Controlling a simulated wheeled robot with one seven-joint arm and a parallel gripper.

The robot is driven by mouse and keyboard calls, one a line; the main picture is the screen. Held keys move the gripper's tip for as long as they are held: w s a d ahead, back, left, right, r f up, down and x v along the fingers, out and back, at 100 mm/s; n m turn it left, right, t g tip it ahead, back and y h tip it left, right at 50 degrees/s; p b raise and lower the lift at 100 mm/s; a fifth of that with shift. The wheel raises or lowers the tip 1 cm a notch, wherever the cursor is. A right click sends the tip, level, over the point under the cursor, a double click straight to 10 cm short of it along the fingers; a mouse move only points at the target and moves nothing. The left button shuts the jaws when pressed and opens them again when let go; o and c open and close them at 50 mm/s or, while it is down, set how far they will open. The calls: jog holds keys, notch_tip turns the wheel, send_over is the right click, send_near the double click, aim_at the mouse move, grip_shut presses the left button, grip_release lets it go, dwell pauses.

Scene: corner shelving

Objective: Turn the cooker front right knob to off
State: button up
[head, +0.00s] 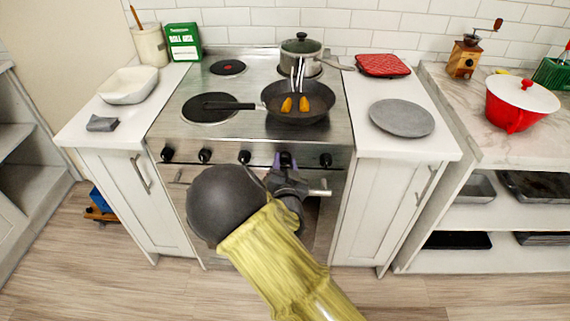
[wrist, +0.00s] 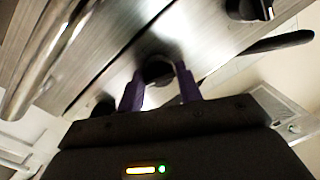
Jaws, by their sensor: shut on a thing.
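The cooker (head: 225,134) stands in the middle of the head view, with a row of several black knobs along its front. My gripper (head: 285,161) is at the second knob from the right; its purple fingers (wrist: 160,88) sit on either side of a dark round knob (wrist: 158,69) in the wrist view and are shut on it. My fingers partly hide this knob. The far right knob (head: 325,160) is free, just right of my gripper. No labels are readable, so I cannot tell the knob's setting.
A frying pan (head: 322,115) with two orange pieces sits on the front right burner, its handle pointing left. A lidded pot (head: 301,48) stands behind it. A metal oven handle (head: 319,193) runs just below the knobs, close to my gripper. A grey plate (head: 402,117) lies on the right counter.

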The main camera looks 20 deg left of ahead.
jog(key=n+p, duration=0.1)
jog(key=n, duration=0.4)
jog(key=n+h+p, duration=0.1)
jog(key=n, duration=0.4)
jog(key=shift+s+f+g, duration=0.15)
jog(key=shift+g, duration=0.15)
jog(key=n+p, duration=0.2)
jog(key=n, duration=0.3)
jog(key=shift+h, duration=0.4)
jog(key=n+p, duration=0.2)
jog(key=n, duration=0.2)
jog(key=shift+n+h, duration=0.3)
jog(key=shift+n, duration=0.1)
jog(key=shift+a, duration=0.1)
jog(key=o, duration=0.9)
jog(key=shift+o, duration=0.2)
